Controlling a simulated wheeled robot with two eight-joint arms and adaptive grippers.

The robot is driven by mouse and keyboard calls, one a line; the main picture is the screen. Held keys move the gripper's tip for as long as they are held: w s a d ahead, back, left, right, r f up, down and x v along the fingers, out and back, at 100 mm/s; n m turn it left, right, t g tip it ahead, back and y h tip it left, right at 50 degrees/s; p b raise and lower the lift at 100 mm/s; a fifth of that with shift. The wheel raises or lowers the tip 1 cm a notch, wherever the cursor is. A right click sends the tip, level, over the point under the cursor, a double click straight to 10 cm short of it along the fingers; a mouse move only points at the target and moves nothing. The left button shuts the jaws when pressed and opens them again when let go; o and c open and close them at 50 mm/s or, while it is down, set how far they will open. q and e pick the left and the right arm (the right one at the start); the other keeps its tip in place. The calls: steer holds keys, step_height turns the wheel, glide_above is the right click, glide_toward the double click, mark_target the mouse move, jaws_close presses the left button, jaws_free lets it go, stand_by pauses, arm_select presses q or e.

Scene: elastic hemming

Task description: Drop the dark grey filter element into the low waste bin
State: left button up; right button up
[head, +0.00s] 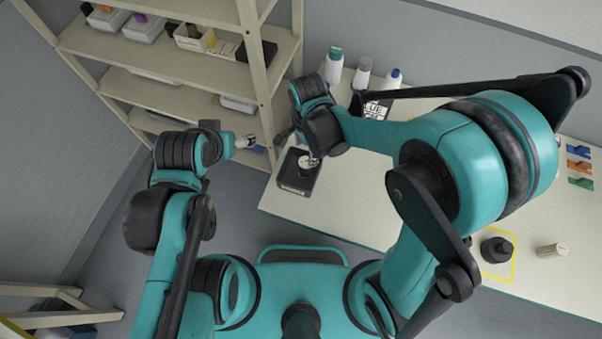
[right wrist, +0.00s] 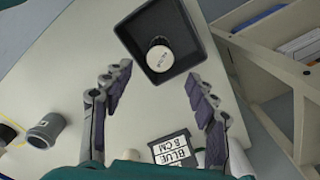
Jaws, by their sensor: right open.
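The low waste bin (head: 294,188) is a black square container at the near left corner of the table. It also shows in the right wrist view (right wrist: 186,20). A short cylinder with a pale, lettered end and a dark rim (right wrist: 160,56) appears to be inside it. I take it for the filter element, but its dark side is mostly hidden. My right gripper (head: 313,160) is over the bin. In the right wrist view its fingers (right wrist: 158,95) are spread apart with nothing between them. My left gripper (head: 246,142) hangs left of the table, with its fingers too small to read.
A black box labelled BLUE (head: 376,108) and several bottles (head: 334,65) stand at the back. A shelf unit (head: 262,85) rises behind the table's left side. The front middle is clear.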

steer(key=shift+r, duration=0.1)
step_height(320, 180, up, 12)
stand_by(0.5)
steer(key=shift+d, duration=0.1)
steer(key=s+d+f+n+t+b, duration=0.2)
steer(key=d+f+n+b, duration=0.3)
steer(key=d, duration=0.4)
steer(key=s+d+f+n+t+b, duration=0.3)
steer(key=d+f+n+t+b, duration=0.2)
steer(key=d+n+b, duration=0.2)
steer(key=shift+d+f+b, duration=0.3)
steer(key=shift+d, duration=0.55)
